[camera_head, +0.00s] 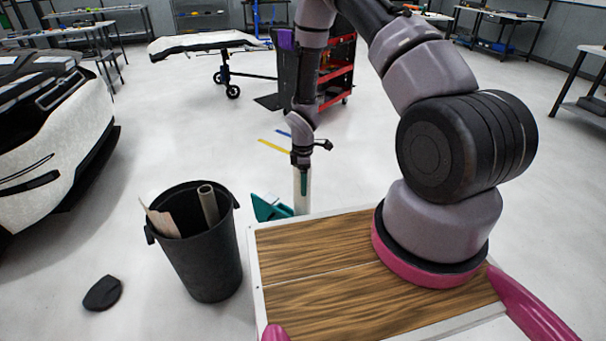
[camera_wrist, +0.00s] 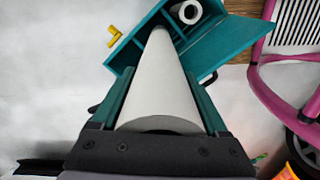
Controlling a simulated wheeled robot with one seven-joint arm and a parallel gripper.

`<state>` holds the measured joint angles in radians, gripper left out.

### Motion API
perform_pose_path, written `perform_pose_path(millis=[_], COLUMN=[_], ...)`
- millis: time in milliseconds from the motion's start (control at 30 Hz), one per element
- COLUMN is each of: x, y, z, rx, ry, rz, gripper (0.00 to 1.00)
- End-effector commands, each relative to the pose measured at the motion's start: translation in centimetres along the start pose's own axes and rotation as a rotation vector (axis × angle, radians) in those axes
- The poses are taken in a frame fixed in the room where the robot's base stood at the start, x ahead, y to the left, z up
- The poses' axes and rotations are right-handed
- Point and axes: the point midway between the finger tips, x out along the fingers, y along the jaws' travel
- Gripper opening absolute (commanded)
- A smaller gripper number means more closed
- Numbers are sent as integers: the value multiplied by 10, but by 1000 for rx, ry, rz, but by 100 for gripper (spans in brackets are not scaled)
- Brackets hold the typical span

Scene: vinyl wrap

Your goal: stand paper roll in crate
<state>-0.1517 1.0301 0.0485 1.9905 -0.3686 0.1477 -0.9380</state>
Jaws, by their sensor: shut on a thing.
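My gripper (camera_head: 302,160) is shut on a long white paper roll (camera_head: 301,202), which hangs upright below it. In the wrist view the held paper roll (camera_wrist: 158,92) runs between the two dark green fingers of my gripper (camera_wrist: 160,85), its far end overlapping the teal crate (camera_wrist: 228,38). I cannot tell whether that end is inside the crate or above it. Another white roll (camera_wrist: 188,13) stands in the crate with its open end showing. In the head view the crate (camera_head: 267,209) is mostly hidden behind my base top and the held roll.
A black bin (camera_head: 205,258) with a tube and a sheet stands left of my base. A dark cloth-like thing (camera_head: 102,293) lies on the floor. A red and black tool cart (camera_head: 338,70) stands behind the arm. A yellow piece (camera_wrist: 115,35) is beside the crate.

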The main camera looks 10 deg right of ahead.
Motion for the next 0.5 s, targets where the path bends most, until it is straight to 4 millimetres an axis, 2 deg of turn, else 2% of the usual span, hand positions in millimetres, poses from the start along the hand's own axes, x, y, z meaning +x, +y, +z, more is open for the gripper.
perform_pose_path(millis=[500], x=[64], y=[-1], z=[0], rx=[-2], ry=[-1], rz=[-2], gripper=[0])
